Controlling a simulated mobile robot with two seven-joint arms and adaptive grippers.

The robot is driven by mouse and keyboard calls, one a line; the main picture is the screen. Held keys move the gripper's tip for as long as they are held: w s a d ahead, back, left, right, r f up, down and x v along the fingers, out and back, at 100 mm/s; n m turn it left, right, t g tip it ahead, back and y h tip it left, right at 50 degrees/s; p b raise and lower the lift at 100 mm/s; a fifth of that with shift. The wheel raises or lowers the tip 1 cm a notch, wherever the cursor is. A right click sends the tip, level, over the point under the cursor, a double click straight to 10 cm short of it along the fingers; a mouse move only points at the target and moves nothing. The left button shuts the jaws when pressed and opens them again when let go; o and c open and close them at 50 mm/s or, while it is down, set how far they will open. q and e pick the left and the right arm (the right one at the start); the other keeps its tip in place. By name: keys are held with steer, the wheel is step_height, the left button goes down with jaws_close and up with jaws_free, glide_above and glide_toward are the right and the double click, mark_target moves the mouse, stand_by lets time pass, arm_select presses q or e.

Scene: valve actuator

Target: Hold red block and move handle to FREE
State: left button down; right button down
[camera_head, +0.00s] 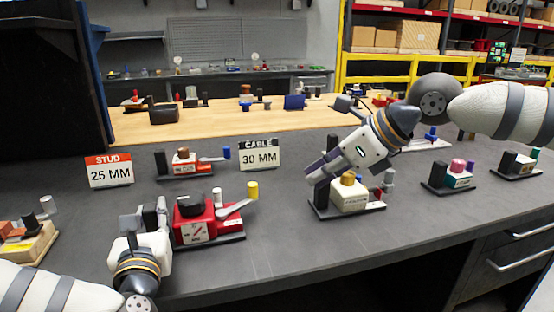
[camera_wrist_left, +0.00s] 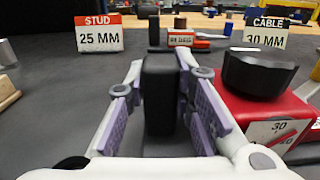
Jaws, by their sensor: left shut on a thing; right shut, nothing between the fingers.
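The red block (camera_head: 190,230) stands on a dark base near the front of the bench, with a black round knob on top and a white dial face. Its grey handle (camera_head: 232,208) points right and ends in a yellow grip (camera_head: 252,191). No FREE mark is readable. My left gripper (camera_head: 151,216) is shut on the black upright post at the red block's left side; the post (camera_wrist_left: 160,95) fills the space between its purple finger pads in the left wrist view. My right gripper (camera_head: 315,175) is shut and empty, above and left of a white block, well right of the yellow grip.
The white block (camera_head: 350,200) has a yellow knob. An orange-red unit with a blue-tipped lever (camera_head: 186,164) stands behind the red block. Signs read STUD 25 MM (camera_head: 109,171) and CABLE 30 MM (camera_head: 260,156). The bench between the yellow grip and white block is clear.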

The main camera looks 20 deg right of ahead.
arm_select(q)
steer(key=c, duration=1.3)
jaws_free()
steer(key=shift+f, duration=0.25)
steer(key=shift+r, duration=0.1)
